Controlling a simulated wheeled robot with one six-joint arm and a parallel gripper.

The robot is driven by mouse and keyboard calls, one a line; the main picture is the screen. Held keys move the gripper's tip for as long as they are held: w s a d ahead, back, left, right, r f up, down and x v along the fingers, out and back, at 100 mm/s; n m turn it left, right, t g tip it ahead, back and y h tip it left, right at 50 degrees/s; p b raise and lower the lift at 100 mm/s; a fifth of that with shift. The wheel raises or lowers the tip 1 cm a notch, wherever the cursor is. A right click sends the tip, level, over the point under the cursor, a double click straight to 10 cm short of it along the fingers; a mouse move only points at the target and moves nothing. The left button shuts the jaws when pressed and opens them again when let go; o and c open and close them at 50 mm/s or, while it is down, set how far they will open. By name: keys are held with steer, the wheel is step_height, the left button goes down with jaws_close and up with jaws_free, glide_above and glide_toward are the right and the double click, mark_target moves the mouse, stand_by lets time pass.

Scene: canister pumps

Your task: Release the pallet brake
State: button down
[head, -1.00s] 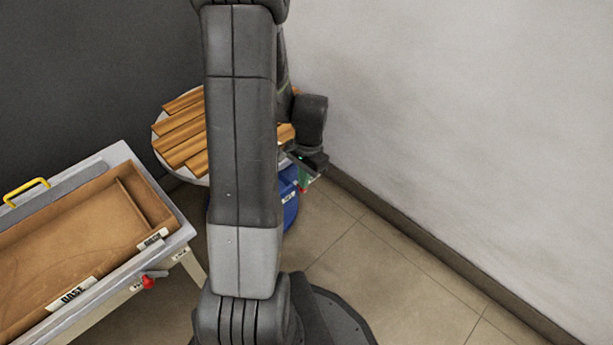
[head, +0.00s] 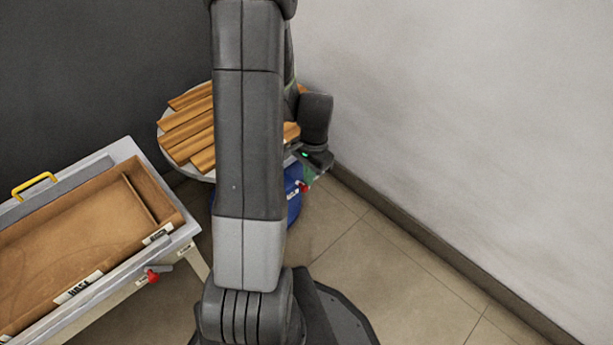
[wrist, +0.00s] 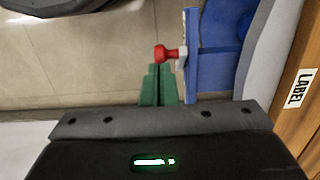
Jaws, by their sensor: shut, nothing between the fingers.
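A round slatted wooden platform (head: 188,128) with a pale rim, perhaps the pallet, stands at the back, partly hidden behind my arm. Below it is a blue body (head: 293,205). A lever with a red knob (head: 304,187) sticks out from the blue part; the red knob (wrist: 164,54) also shows in the wrist view, on a pale stem against a blue upright plate (wrist: 191,60). My gripper (wrist: 157,73) has green fingers that are shut and empty. Their tips are just beside the knob in the wrist view; I cannot tell whether they touch it. The gripper (head: 311,177) is small in the head view.
A workbench with a brown tray (head: 75,235) and yellow handle (head: 34,186) stands at left. It has another red-knobbed lever (head: 153,276) on its front. A pale wall (head: 480,120) rises close on the right. The tiled floor (head: 390,270) at lower right is clear.

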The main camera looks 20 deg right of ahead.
step_height(320, 180, up, 14)
steer(key=p, duration=0.6)
steer(key=shift+f, duration=0.15)
steer(key=f+b, duration=0.2)
steer(key=f, duration=0.2)
steer(key=f+b, duration=0.2)
steer(key=f, duration=0.3)
steer(key=f+b, duration=0.2)
steer(key=f, duration=0.2)
steer(key=shift+s+a+f, duration=0.15)
steer(key=shift+a+f, duration=0.2)
steer(key=shift+f, duration=0.05)
